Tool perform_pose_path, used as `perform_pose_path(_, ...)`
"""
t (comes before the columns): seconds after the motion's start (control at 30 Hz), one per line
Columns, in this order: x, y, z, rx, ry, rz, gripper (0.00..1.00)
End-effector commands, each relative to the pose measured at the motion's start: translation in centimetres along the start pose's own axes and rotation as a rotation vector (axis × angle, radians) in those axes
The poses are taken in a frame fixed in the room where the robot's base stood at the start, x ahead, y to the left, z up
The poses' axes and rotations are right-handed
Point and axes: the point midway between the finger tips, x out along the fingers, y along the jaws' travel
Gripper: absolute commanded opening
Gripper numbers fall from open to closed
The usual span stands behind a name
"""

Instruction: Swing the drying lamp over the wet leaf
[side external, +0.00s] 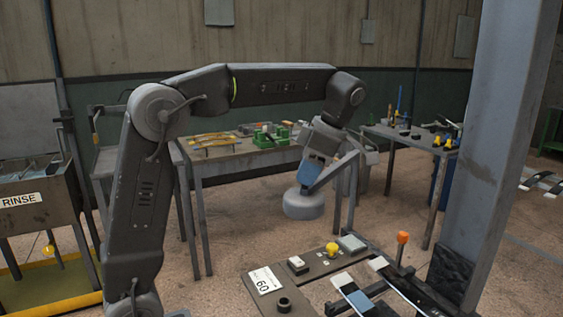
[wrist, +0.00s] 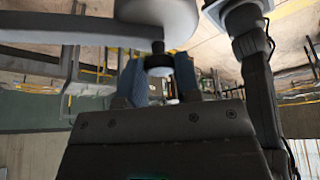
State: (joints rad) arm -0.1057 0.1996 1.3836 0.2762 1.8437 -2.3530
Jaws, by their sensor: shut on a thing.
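The drying lamp has a round grey head (side external: 303,205), with a grey arm rising from it to the right. In the wrist view the lamp head (wrist: 158,12) fills the top centre. My gripper (side external: 308,186) is at the lamp head; its blue fingers are shut on a dark knob (wrist: 158,61) at the lamp head. A leaf strip (side external: 358,301) with a pale end and blue middle lies on the front bench, apart from the lamp head and to its lower right. I cannot tell for certain that it is the wet leaf.
The front bench holds a white 60 card (side external: 265,280), a yellow button (side external: 331,248) and an orange-topped lever (side external: 402,240). A grey post (side external: 500,140) stands right. A rinse tank (side external: 30,215) stands left, with tool tables behind. Floor shows between the benches.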

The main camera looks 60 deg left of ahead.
Motion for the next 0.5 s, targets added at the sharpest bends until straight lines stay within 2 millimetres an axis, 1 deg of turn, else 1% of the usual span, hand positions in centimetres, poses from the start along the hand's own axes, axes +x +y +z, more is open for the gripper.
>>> perform_pose_path(0.03,-0.4,-0.5,1.1,-0.026,0.001,-0.014,0.0)
perform_pose_path(0.2,-1.6,-1.5,3.9,-0.128,-0.001,-0.057,0.0)
perform_pose_path(0.33,-2.3,-1.9,5.4,-0.184,-0.002,-0.079,0.0)
perform_pose_path(0.5,-2.8,-2.2,6.6,-0.229,-0.002,-0.097,0.0)
